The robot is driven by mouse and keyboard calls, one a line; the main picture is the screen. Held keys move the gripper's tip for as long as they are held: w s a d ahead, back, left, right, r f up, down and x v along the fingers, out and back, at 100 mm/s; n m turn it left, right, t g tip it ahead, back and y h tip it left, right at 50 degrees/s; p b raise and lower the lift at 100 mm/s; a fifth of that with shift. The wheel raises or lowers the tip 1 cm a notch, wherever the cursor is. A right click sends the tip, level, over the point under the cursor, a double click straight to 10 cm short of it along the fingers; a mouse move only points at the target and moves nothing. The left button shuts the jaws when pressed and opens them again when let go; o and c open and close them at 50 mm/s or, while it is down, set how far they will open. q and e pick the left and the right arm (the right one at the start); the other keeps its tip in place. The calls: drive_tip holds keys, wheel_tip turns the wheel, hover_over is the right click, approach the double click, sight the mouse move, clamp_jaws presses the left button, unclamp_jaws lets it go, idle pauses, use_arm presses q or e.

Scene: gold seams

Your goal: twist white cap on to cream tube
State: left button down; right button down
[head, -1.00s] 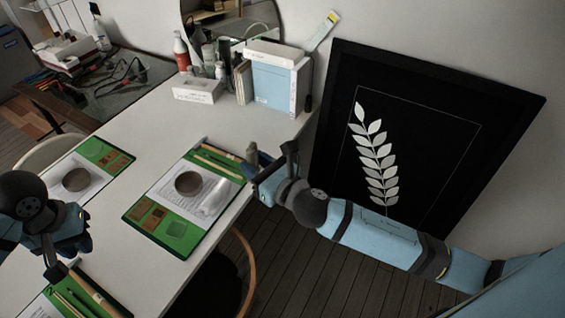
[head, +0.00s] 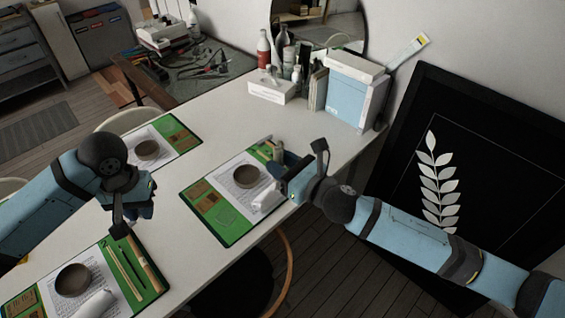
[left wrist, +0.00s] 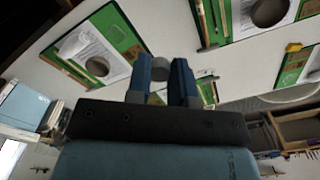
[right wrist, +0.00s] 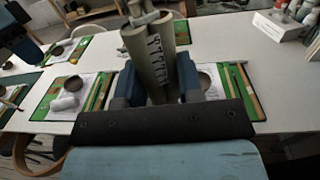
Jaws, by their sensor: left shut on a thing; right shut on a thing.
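My right gripper (right wrist: 158,85) is shut on the cream tube (right wrist: 147,60), which looks grey-olive, with dark lettering and two side-by-side barrels. The tube points up from the fingers, with a narrower end at its top. In the head view this gripper (head: 287,172) is above the right edge of the middle mat, and the tube (head: 278,151) shows small beside it. My left gripper (left wrist: 161,82) is shut on a small round greyish piece, apparently the white cap (left wrist: 159,68). In the head view the left gripper (head: 128,212) is over the table, well left of the tube. Cap and tube are apart.
Green mats with paper, a brown bowl (head: 249,175) and tools lie along the white table (head: 207,150). A white rounded object (head: 268,198) lies on the middle mat. Bottles, a white box (head: 272,91) and books stand at the back. A black framed picture (head: 480,160) leans right.

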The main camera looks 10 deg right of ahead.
use_arm(q)
drive_tip(key=w+d+r, duration=0.3)
drive_tip(key=d+r, duration=0.1)
drive_tip(key=d, duration=0.4)
drive_tip(key=w+d+r, duration=0.3)
drive_tip(key=d, duration=0.5)
wheel_tip(320, 180, up, 9)
hover_over(279, 143)
drive_tip(key=shift+r+n, duration=0.1)
drive_tip(key=shift+n, duration=0.3)
drive_tip(key=shift+f, duration=2)
drive_tip(key=shift+f, duration=0.9)
drive_tip(key=shift+f, duration=0.55)
